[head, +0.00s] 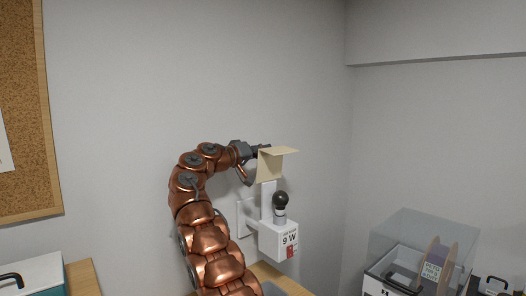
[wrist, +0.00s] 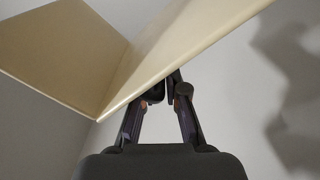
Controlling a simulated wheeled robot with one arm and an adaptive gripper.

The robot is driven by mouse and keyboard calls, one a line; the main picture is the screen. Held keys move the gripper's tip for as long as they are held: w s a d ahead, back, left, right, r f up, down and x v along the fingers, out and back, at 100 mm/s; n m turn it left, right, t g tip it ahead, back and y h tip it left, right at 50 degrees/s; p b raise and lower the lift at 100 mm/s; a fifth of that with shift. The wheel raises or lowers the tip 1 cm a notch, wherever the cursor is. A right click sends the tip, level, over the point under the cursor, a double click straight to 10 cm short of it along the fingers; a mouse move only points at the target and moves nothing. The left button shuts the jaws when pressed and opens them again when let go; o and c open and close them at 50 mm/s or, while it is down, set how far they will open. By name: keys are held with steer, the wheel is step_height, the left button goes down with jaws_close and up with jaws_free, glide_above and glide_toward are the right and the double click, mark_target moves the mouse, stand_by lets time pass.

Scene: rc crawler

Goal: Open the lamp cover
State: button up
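The lamp cover (head: 270,166) is a cream, bent panel at the top of the lamp post, with one flap hanging and one sticking out to the right. The dark bulb (head: 280,201) stands uncovered below it, on a white box (head: 284,240) marked 9 W. My gripper (head: 264,148) is at the cover's upper left edge. In the wrist view the cover (wrist: 150,65) fills the top and hides part of my fingertips (wrist: 166,90). The fingers lean together and look shut; whether they touch or pinch the cover is hidden.
A white wall plate (head: 246,218) is left of the lamp. A clear-lidded box (head: 408,240) with a spool stands at lower right. A cork board (head: 27,110) hangs at left, above a white-topped box (head: 30,275). The wall above the lamp is clear.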

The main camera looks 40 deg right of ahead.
steer(key=o, duration=0.3)
steer(key=shift+d+f, duration=0.3)
steer(key=shift+f, duration=0.2)
steer(key=shift+o, duration=0.7)
steer(key=shift+d, duration=0.25)
steer(key=shift+w+a+r, duration=0.1)
steer(key=shift+a+r, duration=0.2)
steer(key=a, duration=1.2)
steer(key=shift+s, duration=0.35)
steer(key=shift+d, duration=0.1)
